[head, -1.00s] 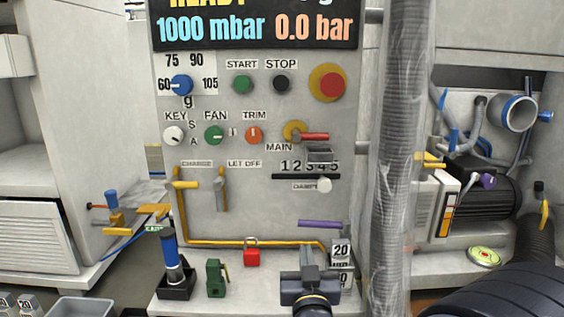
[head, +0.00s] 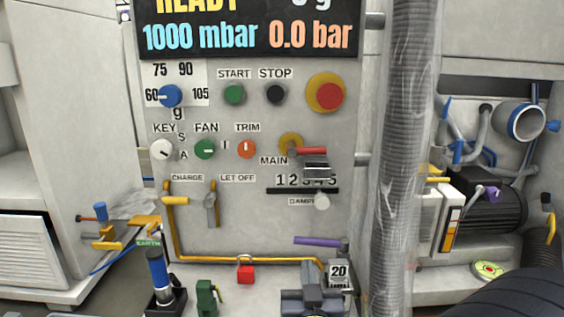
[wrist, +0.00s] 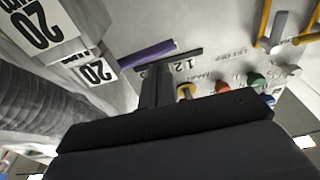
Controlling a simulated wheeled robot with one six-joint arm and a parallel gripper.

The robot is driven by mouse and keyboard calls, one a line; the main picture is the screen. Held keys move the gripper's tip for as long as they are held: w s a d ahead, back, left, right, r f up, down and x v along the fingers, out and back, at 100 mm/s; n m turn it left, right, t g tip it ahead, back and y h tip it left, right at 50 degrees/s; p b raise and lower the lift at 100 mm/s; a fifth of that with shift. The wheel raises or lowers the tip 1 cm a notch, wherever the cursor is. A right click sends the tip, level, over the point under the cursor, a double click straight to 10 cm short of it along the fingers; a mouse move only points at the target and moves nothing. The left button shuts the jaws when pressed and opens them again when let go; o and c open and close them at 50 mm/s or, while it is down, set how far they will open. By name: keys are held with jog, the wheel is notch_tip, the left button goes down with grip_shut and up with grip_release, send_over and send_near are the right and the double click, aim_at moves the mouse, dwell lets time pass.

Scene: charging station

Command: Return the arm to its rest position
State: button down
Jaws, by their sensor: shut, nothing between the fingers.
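My gripper (head: 312,270) is low in the middle of the head view, in front of the grey control panel (head: 230,225). Its fingers point at the panel and are shut with nothing between them. In the wrist view the fingers (wrist: 156,82) stick out past the dark gripper body, and the panel shows turned over behind them. The purple lever (head: 318,241) shows just above the gripper in the head view. The rest of my arm is mostly cut off by the lower edge.
White "20" blocks (head: 338,274) stand close beside the gripper on the right. A red padlock (head: 245,272), a green item (head: 206,297) and a blue-handled tool (head: 158,272) stand left. A wrapped ribbed column (head: 400,160) rises at the right.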

jog(key=s+f, duration=0.2)
jog(key=s, duration=0.8)
jog(key=shift+m+g+y, duration=0.6)
jog(key=shift+g+y, duration=0.1)
jog(key=shift+y, duration=0.1)
jog(key=shift+w+a+r+p, duration=0.3)
jog(key=shift+w+a, duration=0.15)
jog(key=shift+a, duration=0.15)
jog(key=shift+w+a+r+p, duration=0.25)
jog(key=shift+w+a+p, duration=0.15)
jog(key=shift+a, duration=0.15)
jog(key=shift+w+a+r+p, duration=0.25)
jog(key=shift+w+a, duration=0.2)
jog(key=shift+a, duration=0.15)
